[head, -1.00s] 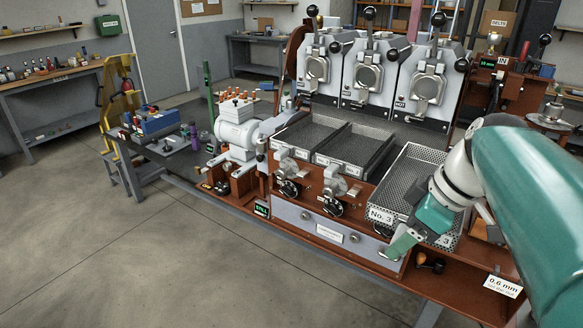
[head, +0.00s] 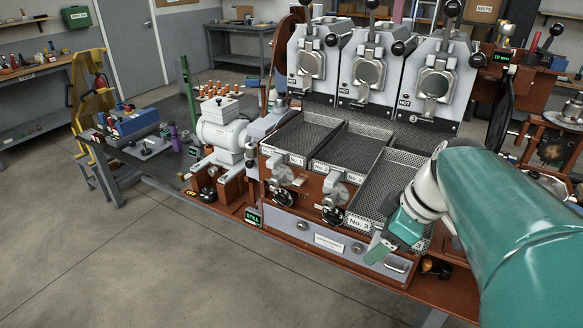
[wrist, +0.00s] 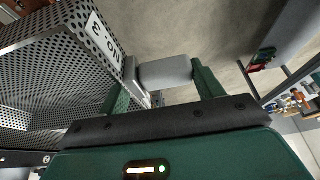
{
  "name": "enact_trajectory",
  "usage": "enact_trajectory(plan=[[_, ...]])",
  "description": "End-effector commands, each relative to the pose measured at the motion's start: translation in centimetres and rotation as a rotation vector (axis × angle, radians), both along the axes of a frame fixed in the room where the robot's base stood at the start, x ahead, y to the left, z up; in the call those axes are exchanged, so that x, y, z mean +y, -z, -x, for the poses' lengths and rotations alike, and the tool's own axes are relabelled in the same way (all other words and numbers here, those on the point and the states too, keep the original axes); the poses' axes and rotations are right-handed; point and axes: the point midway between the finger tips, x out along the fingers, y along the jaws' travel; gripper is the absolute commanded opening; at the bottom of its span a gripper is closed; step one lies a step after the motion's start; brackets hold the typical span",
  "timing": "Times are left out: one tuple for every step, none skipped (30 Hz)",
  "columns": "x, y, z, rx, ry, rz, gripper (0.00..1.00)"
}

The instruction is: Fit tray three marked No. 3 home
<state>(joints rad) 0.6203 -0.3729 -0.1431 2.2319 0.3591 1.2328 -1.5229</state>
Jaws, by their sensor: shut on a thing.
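Tray three (head: 408,160), a perforated metal tray with a white "No. 3" label (head: 361,224) on its front, lies right of the No. 2 tray (head: 352,148). Its front sticks out further toward me than the other trays. My gripper (head: 376,250) is at its front, just below and right of the label. The wrist view shows the fingers (wrist: 165,90) shut on the tray's pale grey handle (wrist: 166,70), with the perforated wall and label (wrist: 104,48) to the left. The tray's right side is partly hidden by my arm, so its seating cannot be told.
The No. 1 tray (head: 300,132) lies further left. Three hot roaster units (head: 372,75) with black-knobbed levers stand behind the trays. Valve handles (head: 332,215) and a grey drawer (head: 330,240) are at the front. The floor (head: 130,260) at left is clear.

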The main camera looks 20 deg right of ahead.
Motion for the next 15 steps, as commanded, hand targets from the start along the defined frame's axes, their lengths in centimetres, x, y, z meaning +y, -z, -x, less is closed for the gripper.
enact_trajectory(plan=[[-0.01, 0.46, 0.11, 0.000, 0.002, 0.000, 0.30], [-0.01, 0.65, 0.18, -0.001, 0.003, 0.001, 0.30], [-0.01, 0.80, 0.29, -0.001, 0.002, 0.001, 0.30], [-0.02, 0.87, 0.36, -0.001, 0.002, 0.001, 0.30], [-0.02, 0.90, 0.43, -0.001, 0.002, 0.002, 0.30], [-0.03, 0.90, 0.48, -0.002, 0.001, 0.002, 0.30], [-0.03, 0.90, 0.51, -0.002, 0.001, 0.002, 0.30], [-0.04, 0.89, 0.54, -0.002, 0.001, 0.002, 0.30], [-0.04, 0.89, 0.57, -0.002, 0.000, 0.003, 0.30], [-0.04, 0.89, 0.59, -0.002, 0.000, 0.003, 0.30], [-0.05, 0.88, 0.60, -0.002, 0.000, 0.003, 0.30], [-0.05, 0.88, 0.62, -0.002, 0.000, 0.003, 0.30], [-0.06, 0.87, 0.65, -0.002, 0.000, 0.003, 0.30], [-0.07, 0.86, 0.70, -0.002, 0.000, 0.003, 0.30], [-0.07, 0.83, 0.75, -0.002, -0.001, 0.003, 0.30]])
